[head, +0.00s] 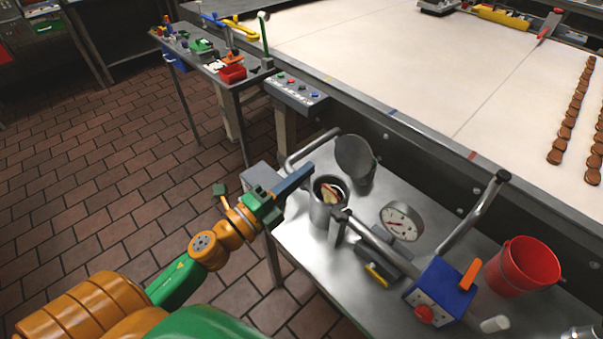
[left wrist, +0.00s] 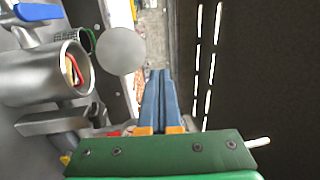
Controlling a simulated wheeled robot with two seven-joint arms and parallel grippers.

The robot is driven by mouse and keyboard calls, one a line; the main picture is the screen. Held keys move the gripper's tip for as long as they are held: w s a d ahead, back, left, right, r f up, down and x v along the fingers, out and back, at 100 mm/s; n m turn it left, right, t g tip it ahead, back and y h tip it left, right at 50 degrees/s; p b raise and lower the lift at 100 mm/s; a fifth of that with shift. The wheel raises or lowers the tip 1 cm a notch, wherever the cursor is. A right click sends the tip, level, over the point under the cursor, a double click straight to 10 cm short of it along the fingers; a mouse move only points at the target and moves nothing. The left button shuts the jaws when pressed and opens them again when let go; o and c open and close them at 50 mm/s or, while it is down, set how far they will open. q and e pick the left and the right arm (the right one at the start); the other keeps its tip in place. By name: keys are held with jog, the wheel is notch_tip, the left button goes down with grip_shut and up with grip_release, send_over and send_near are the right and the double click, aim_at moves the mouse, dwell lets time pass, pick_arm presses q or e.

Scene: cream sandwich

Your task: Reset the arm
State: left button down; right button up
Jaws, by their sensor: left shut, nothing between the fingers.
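My left arm comes in from the lower left in the head view, orange and green. My left gripper (head: 295,180) has blue fingers lying together, with nothing between them. It is beside the left edge of the metal side table (head: 300,243), left of a metal cup. In the left wrist view the blue fingers (left wrist: 159,75) are side by side and point up the picture. My right gripper is not in view.
The metal cup (head: 321,215) holds small items. Near it are a round steel lid (head: 355,155), a dial gauge (head: 402,222), a blue box (head: 437,287) and a red bucket (head: 522,267). A conveyor (head: 420,75) runs behind. Tiled floor (head: 90,190) lies open at left.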

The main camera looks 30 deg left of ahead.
pick_arm(q)
jog(key=s+a+f+n+g+y, duration=0.4)
jog(key=a+f+n+g+y, duration=0.25)
jog(key=f+n+y, duration=0.7)
jog(key=s+d+f+n+g+h, duration=0.3)
jog(key=s+d+g+h, duration=0.1)
jog(key=s, duration=0.2)
jog(key=s+d+f+n+g+h, duration=0.2)
jog(key=s+d+n+g+h, duration=0.15)
jog(key=s, duration=0.35)
notch_tip(320, 180, down, 16)
jog(key=s+g, duration=0.2)
jog(key=s+a+f+g, duration=0.1)
jog(key=s+a+f, duration=0.1)
jog(key=s+f, duration=0.9)
jog(key=shift+s+a+f+y, duration=0.15)
jog(key=shift+s+f+y, duration=0.15)
jog(key=shift+s, duration=0.4)
